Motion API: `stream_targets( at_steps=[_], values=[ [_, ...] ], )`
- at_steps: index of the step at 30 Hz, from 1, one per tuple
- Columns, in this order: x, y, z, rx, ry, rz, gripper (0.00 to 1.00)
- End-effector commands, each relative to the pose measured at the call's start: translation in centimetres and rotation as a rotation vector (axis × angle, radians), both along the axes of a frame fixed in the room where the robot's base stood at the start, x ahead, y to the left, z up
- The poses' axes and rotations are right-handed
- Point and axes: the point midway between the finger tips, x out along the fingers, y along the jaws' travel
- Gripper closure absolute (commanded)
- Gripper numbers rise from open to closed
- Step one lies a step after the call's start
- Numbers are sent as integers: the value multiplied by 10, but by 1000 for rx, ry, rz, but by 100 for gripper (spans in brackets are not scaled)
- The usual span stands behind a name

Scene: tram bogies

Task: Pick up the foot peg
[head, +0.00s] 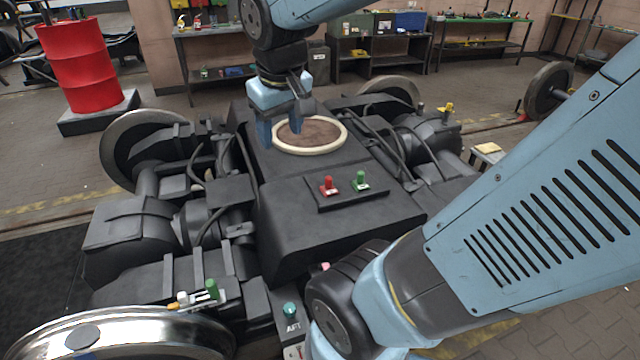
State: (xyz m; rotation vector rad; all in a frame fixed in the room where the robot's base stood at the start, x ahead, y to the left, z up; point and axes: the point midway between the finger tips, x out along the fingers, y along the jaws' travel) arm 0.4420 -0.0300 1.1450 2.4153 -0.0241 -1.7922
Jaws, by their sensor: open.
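Several coloured pegs stand on the dark bogie frame (300,235); I cannot tell which one is the foot peg. A red peg (328,184) and a green peg (361,179) stand upright on a dark plate at the middle. A green peg (212,289) and a small white peg (183,299) are at the lower left. A teal peg (290,310) stands by an "AFT" label at the front. A yellow peg (448,108) is at the far right. My gripper (281,132) points down, open and apparently empty, over the left part of the cream ring (340,136), apart from the pegs.
Wheels (140,335) flank the bogie, with hoses and boxy housings on both sides. A red drum (78,66) stands at the back left, and workbenches (485,25) line the wall. My arm hides the front right of the bogie.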

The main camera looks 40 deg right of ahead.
Motion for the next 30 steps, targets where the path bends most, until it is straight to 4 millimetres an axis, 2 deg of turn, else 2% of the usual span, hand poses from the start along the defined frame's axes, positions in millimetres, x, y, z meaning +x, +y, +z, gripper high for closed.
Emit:
stream_targets(
  at_steps=[3,12,30],
  values=[
    [22,-11,-17,-54,85,26,42],
    [69,-39,-64,-206,285,103,42],
    [147,-91,-175,-555,677,311,42]
  ],
)
